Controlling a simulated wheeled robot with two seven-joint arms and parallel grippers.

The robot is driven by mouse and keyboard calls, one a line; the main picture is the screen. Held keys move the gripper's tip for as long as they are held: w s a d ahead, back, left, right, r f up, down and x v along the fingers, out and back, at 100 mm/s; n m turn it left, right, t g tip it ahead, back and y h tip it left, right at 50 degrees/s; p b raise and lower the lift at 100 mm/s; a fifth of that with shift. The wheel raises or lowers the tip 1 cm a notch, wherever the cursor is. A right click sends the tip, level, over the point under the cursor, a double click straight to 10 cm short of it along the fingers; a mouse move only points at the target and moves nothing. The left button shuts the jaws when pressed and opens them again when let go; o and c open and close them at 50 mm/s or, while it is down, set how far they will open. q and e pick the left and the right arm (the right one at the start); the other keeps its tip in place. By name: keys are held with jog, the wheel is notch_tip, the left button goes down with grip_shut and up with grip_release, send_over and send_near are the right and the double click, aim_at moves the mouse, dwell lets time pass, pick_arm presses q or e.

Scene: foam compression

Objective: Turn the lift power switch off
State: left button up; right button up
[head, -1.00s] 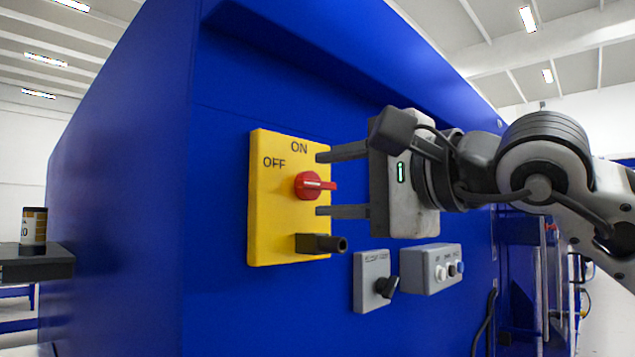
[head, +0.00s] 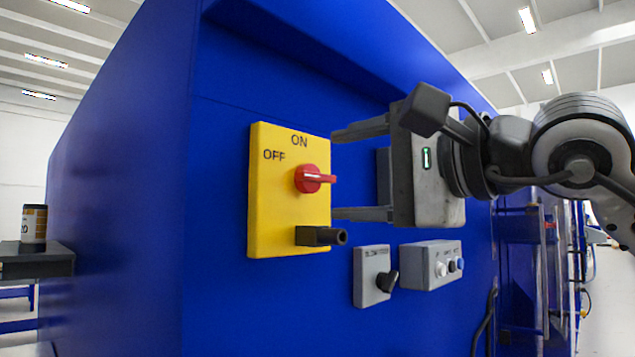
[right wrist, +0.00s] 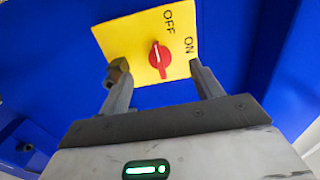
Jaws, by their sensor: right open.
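The lift power switch is a red rotary knob (head: 310,179) on a yellow plate (head: 275,220) marked ON at the top and OFF at the upper left in the head view. The knob's handle sticks out toward the right there. The right wrist view also shows the knob (right wrist: 159,58) and the plate (right wrist: 125,38), ahead of the fingers. My right gripper (head: 333,174) is open and empty, with one finger above the knob's height and one below it, apart from the knob. My left gripper is not in view.
A dark cylindrical fitting (head: 322,236) juts from the plate below the knob. A grey box with a black knob (head: 372,277) and a grey button box (head: 431,265) sit lower right on the blue cabinet (head: 120,200). A small container (head: 34,223) stands on a dark ledge at left.

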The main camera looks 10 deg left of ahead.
jog(key=shift+b+v, duration=0.7)
jog(key=shift+v, duration=1.65)
